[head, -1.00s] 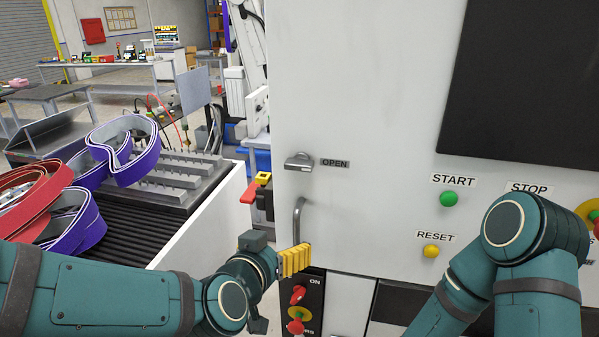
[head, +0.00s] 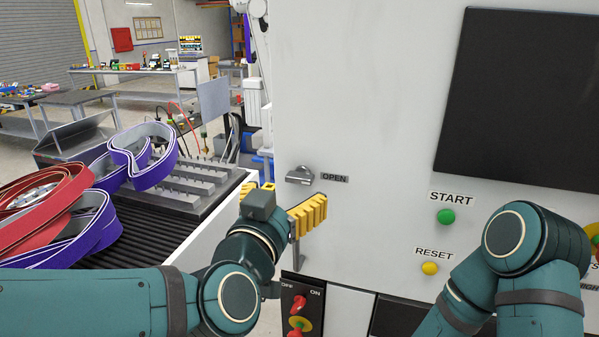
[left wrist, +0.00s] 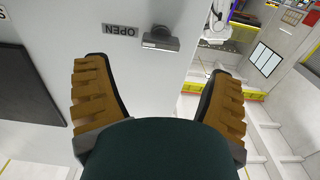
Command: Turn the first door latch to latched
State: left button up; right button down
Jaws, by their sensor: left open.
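The door latch (head: 300,176) is a small grey handle on the white cabinet's left edge, pointing sideways beside an OPEN label (head: 334,178). In the left wrist view the latch (left wrist: 161,40) shows upside down beyond the fingertips, near the OPEN label (left wrist: 119,29). My left gripper (head: 300,208) is just below the latch, with yellow ribbed fingers. In the left wrist view my left gripper (left wrist: 158,75) is open and empty, its two fingers wide apart with the latch ahead between them. My right arm shows at the lower right; its gripper is out of view.
The white cabinet (head: 370,110) carries a dark panel, a green START button (head: 446,217) and a yellow RESET button (head: 430,268). A red rotary switch (head: 299,304) sits below my left gripper. Purple and red belts (head: 85,225) lie on the conveyor at left.

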aim_at(297, 180)
pick_arm(q)
jog(key=x, duration=0.7)
jog(key=shift+w, duration=0.25)
jog(key=shift+f, duration=0.1)
jog(key=c, duration=1.2)
